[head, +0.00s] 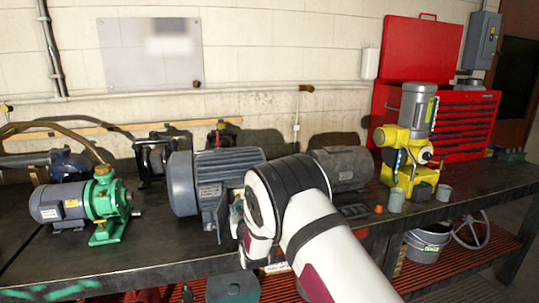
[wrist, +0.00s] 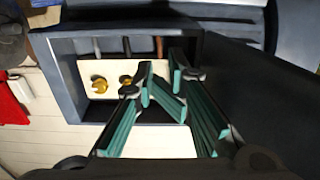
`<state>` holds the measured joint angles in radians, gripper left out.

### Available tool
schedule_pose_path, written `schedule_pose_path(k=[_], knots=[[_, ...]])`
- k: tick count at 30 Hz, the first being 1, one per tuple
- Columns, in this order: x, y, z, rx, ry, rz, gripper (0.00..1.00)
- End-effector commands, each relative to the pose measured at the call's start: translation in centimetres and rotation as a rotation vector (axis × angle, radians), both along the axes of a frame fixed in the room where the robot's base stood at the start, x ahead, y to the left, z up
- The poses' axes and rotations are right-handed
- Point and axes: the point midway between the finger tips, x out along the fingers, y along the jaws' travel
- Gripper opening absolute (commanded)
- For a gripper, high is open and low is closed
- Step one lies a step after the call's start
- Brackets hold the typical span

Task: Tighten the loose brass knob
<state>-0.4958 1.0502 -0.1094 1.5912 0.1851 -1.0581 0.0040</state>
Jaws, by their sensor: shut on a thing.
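The blue-grey motor (head: 212,180) stands on the bench in the head view. Its open terminal box (wrist: 62,75) fills much of the wrist view, with a pale board (wrist: 92,68) inside. Two brass knobs, one at the left (wrist: 99,85) and one in the middle (wrist: 125,80), show on the board. My gripper (wrist: 160,76) reaches into the box to the right of them, its teal-padded fingers closed in on a brass knob that they hide. In the head view my wrist covers most of the gripper. I cannot tell how tight any knob sits.
A dark lid or panel (wrist: 262,90) stands close to the right of my fingers. Dark and brown leads (wrist: 127,47) enter the box's top. A green pump (head: 105,205) stands left on the bench; a grey motor (head: 343,168) and a yellow machine (head: 403,160) stand right.

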Motion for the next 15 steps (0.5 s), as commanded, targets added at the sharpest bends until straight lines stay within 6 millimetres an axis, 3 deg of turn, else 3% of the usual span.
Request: schedule_pose_path(k=[1, 15], knots=[[0.2, 0.2, 0.6, 0.005, -0.013, 0.001, 0.00], [-0.3, 1.3, 0.7, 0.005, -0.009, 0.005, 0.00]])
